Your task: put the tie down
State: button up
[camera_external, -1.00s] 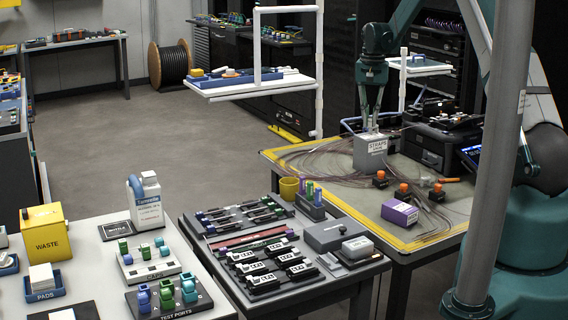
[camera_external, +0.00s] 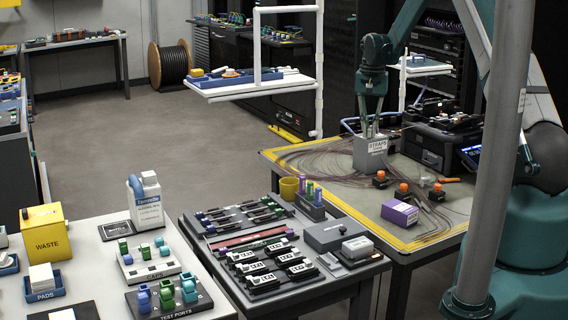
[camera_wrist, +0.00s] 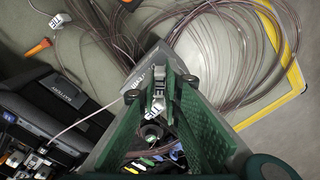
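My gripper (camera_external: 369,131) points down at the top of the grey STRAPS bin (camera_external: 376,156) on the right-hand bench. In the wrist view its green fingers (camera_wrist: 162,90) stand apart, with a gap between their tips. No tie can be made out clearly in the external view.
Loose brown fibre coils (camera_wrist: 215,45) surround the bin on the yellow-edged mat (camera_wrist: 295,75). A dark case (camera_external: 424,143) stands close behind the bin at right. Orange-capped parts (camera_external: 403,188) and a purple box (camera_external: 399,213) lie in front. The grey bench (camera_external: 345,285) at left holds trays.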

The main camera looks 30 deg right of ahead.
aim_at(370, 127)
jog(key=shift+f, duration=0.1)
jog(key=o, duration=0.6)
jog(key=shift+o, duration=0.2)
notch_tip(370, 127, up, 12)
dwell(0.5)
dwell(0.4)
jog(key=shift+r, duration=0.2)
